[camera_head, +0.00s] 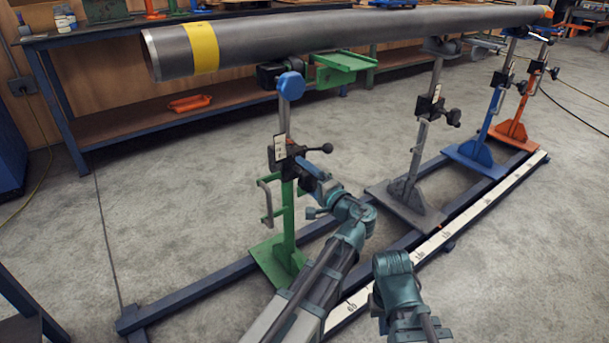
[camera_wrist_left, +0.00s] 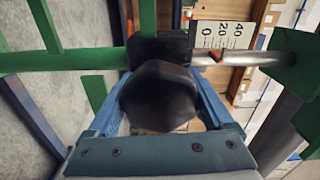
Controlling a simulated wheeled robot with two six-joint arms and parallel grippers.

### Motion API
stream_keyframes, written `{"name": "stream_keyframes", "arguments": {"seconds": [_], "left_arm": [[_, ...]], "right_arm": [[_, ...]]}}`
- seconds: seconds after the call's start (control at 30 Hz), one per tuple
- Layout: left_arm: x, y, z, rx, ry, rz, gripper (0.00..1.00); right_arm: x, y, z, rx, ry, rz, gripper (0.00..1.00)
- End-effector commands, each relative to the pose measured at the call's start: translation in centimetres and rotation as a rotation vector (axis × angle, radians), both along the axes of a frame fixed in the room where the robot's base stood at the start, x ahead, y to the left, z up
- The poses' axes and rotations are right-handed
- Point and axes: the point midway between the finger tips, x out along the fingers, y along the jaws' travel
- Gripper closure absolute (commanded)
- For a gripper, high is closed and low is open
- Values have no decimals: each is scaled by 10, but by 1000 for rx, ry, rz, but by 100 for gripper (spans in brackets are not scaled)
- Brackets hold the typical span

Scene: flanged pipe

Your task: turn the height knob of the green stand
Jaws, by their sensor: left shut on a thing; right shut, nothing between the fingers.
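The green stand (camera_head: 288,225) stands upright at left centre, with a blue knob (camera_head: 291,86) near its top. Its black height knob (camera_wrist_left: 160,97) fills the middle of the left wrist view. My left gripper (camera_head: 313,178) reaches the stand's dark clamp block (camera_head: 283,153) from the lower right. Its blue fingers lie on both sides of the knob, shut on it. In the head view the fingers largely hide this knob. A black ball-ended lever (camera_head: 318,149) sticks out just above the fingers. My right wrist shows at lower right; its fingers are not visible.
A long grey pipe (camera_head: 300,39) with a yellow band crosses above the stands. Grey (camera_head: 411,180), blue (camera_head: 490,125) and orange (camera_head: 524,95) stands follow to the right. A scale strip (camera_head: 440,236) and blue rails lie on the floor. Open floor is at left.

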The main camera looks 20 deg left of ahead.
Motion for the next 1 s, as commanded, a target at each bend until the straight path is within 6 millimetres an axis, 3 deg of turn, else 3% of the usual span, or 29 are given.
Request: {"name": "stream_keyframes", "arguments": {"seconds": [0.5, 1.0], "left_arm": [[0, -1, -1, 208, 268, -1, 70], [0, -1, -1, 254, 327, -1, 70]], "right_arm": [[0, 0, -1, 0, 0, 0, 100], [0, 0, -1, 0, 0, 0, 100]]}}
